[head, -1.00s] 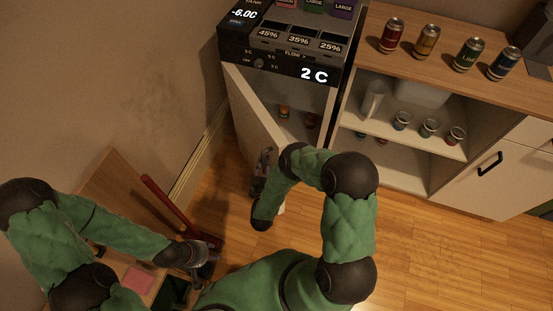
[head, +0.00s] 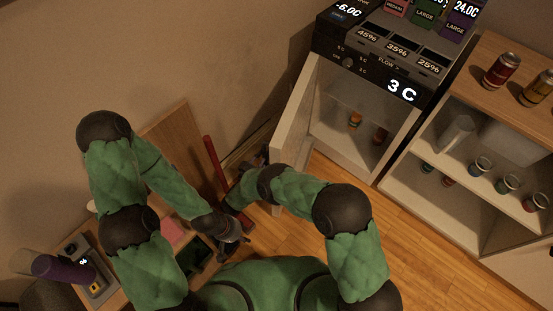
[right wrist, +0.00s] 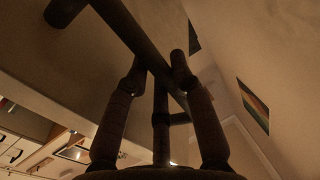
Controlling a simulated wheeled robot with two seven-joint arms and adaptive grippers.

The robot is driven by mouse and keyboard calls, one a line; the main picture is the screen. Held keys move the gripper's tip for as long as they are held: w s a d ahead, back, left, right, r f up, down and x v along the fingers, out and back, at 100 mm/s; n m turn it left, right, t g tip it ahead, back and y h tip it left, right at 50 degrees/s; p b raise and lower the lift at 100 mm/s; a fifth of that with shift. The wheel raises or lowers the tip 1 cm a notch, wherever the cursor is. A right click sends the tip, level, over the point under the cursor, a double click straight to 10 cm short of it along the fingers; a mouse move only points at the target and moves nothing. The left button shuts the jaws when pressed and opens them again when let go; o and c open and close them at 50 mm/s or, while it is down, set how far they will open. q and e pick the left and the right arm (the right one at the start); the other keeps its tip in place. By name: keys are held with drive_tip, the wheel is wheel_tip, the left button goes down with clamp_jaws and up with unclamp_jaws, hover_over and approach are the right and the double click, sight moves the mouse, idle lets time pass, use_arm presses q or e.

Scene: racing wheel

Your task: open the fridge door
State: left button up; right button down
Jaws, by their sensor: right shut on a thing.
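The fridge (head: 350,155) stands at upper centre in the head view, under a dark dispenser panel that reads 3 C. Its pale door (head: 293,118) stands wide open, swung out to the left, and the shelves inside show. My right gripper (head: 250,172) is at the door's outer side, partly hidden by my arm. In the right wrist view, my right gripper (right wrist: 158,72) has its fingers on both sides of a dark bar, the door handle (right wrist: 132,38), and is shut on it. My left gripper (head: 235,236) is low in the head view, away from the door; its finger opening is unclear.
A red-handled tool (head: 214,165) leans near the wall beside my left gripper. A wooden table (head: 120,298) with a purple cylinder (head: 62,268) is at lower left. An open shelf unit (head: 420,205) with cans stands right of the fridge. The wooden floor (head: 330,225) before the fridge is clear.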

drive_tip(key=shift+w+a+h, duration=0.3)
drive_tip(key=shift+w+a, duration=0.15)
drive_tip(key=shift+a, duration=0.35)
drive_tip(key=c, duration=1)
unclamp_jaws()
drive_tip(key=shift+c, duration=0.2)
drive_tip(key=shift+r, duration=0.1)
